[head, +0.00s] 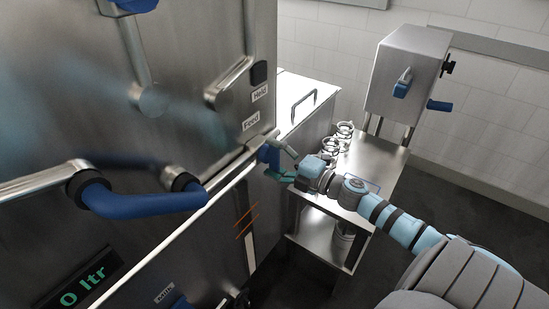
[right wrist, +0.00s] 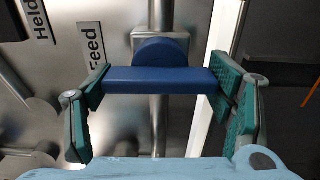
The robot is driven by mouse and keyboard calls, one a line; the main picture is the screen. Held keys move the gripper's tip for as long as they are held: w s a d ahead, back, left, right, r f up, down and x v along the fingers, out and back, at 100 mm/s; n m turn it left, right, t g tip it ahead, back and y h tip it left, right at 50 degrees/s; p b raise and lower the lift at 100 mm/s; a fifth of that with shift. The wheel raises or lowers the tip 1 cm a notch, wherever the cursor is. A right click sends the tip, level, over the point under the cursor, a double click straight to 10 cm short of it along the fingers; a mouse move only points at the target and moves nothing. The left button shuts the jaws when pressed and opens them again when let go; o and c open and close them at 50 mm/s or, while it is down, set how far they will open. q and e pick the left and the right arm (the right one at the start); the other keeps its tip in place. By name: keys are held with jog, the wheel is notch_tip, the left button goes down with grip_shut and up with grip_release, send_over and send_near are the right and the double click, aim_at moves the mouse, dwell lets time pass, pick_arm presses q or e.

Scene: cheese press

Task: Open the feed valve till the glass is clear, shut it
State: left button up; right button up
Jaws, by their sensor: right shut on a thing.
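The feed valve's blue handle (head: 268,153) is on the steel front, below the "Feed" label (head: 251,121). In the right wrist view the blue handle (right wrist: 160,80) lies crosswise in front of a vertical pipe, beside the "Feed" label (right wrist: 97,55). My right gripper (head: 283,164) is shut on this handle, with a green finger pad at each end of the bar in the wrist view (right wrist: 160,88). A bright white strip (right wrist: 214,115) runs right of the valve; I cannot tell whether it is the glass. My left gripper is not in view.
A large blue bar handle (head: 140,204) juts out at the left. A display (head: 82,287) reads "0 ltr". A "Milk" label (head: 164,293) is low down. A steel trolley (head: 375,165) with a box-shaped machine (head: 405,75) stands at the right.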

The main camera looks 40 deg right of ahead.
dwell(0.3)
jog(key=o, duration=1.2)
jog(key=shift+c, duration=0.2)
jog(key=shift+d, duration=0.1)
